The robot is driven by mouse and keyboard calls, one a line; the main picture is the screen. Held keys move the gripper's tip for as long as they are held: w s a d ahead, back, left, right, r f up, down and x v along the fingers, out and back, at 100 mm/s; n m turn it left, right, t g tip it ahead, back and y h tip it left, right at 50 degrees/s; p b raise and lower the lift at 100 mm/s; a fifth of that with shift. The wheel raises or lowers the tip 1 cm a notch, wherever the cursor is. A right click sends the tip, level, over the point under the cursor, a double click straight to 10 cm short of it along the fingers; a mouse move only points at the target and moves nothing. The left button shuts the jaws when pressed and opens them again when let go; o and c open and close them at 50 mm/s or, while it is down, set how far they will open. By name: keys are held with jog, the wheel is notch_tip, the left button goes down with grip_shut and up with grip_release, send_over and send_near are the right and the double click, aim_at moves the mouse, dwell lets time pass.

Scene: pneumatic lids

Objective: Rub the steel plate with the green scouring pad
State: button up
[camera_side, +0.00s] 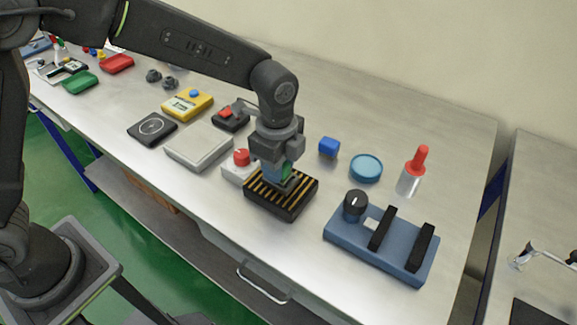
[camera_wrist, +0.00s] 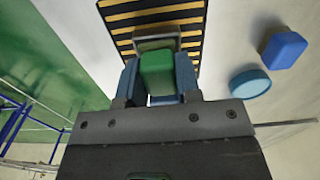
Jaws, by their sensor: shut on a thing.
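My gripper (camera_side: 279,172) points down over a black block with yellow stripes (camera_side: 293,205), near the table's front edge. In the wrist view its two blue fingers are shut on a green block (camera_wrist: 157,68), which looks like the scouring pad. A grey rim shows around the far end of the green block, against the stripes; I cannot tell whether it touches the striped block. A flat light-grey square slab (camera_side: 198,146), which may be the steel plate, lies on the table to the left of my gripper in the side view.
A white box with a red knob (camera_side: 241,158) stands close on the left of my gripper. To the right are a blue cube (camera_side: 328,147), a round blue lid (camera_side: 366,168), a red-topped bottle (camera_side: 411,174) and a blue fixture with black bars (camera_side: 335,239).

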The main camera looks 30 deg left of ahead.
jog(key=a, duration=0.2)
jog(key=shift+a, duration=0.3)
jog(key=shift+d, duration=3.2)
notch_tip(320, 180, up, 8)
jog(key=shift+a, duration=0.15)
